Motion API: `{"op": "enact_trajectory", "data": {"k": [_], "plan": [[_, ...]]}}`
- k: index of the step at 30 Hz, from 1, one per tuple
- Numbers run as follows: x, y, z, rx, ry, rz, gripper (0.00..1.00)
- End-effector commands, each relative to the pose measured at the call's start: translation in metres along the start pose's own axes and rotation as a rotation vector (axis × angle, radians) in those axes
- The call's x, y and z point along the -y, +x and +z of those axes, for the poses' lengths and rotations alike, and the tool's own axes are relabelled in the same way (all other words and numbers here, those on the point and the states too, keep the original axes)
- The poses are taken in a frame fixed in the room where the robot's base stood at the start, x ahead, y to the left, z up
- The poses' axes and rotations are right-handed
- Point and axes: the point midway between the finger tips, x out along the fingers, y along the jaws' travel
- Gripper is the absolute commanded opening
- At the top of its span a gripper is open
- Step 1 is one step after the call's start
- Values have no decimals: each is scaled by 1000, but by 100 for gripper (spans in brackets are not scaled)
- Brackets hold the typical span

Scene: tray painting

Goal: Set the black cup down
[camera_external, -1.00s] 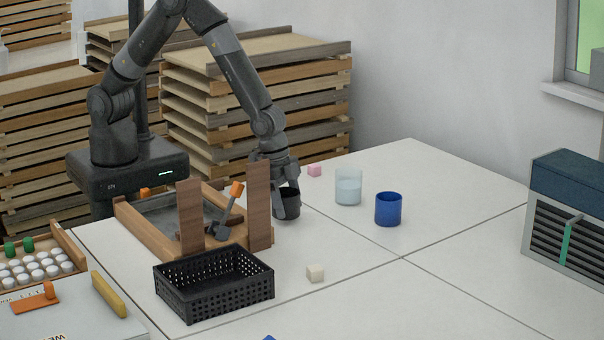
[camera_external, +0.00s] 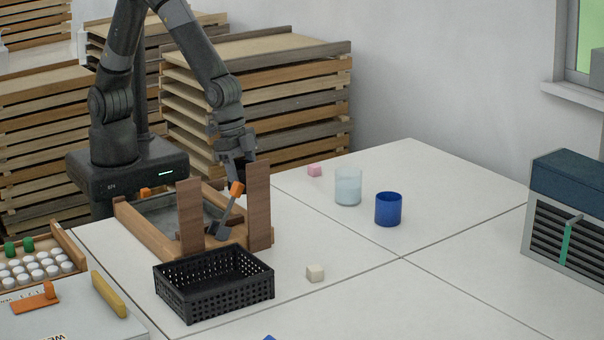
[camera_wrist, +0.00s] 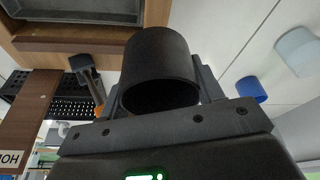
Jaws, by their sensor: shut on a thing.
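My gripper (camera_external: 238,162) is over the right rear part of the wooden tray frame, behind the right upright board. It is shut on the black cup (camera_wrist: 160,62), which sits between the two fingers in the wrist view, its round opening facing the camera. In the external view the cup is mostly hidden by the board and the gripper. The wooden tray frame (camera_external: 150,232) with its grey inside lies below and shows at the top left of the wrist view.
Two upright boards, left (camera_external: 190,218) and right (camera_external: 259,205), and an orange-handled brush (camera_external: 229,208) stand close by. A black basket (camera_external: 214,284) is in front.

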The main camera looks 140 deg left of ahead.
Motion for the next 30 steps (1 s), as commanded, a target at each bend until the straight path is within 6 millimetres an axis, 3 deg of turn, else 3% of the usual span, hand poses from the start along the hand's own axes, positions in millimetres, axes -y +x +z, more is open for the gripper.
{"op": "enact_trajectory", "data": {"k": [5, 8, 12, 18, 24, 30], "plan": [[22, 6, -26, 0, -64, -17, 30], [50, 13, -55, 1, -144, -39, 30], [106, 23, -100, 2, -281, -76, 30], [195, 36, -148, 3, -474, -130, 30], [280, 44, -175, 0, -638, -177, 30], [328, 47, -183, 0, -731, -204, 30]]}}
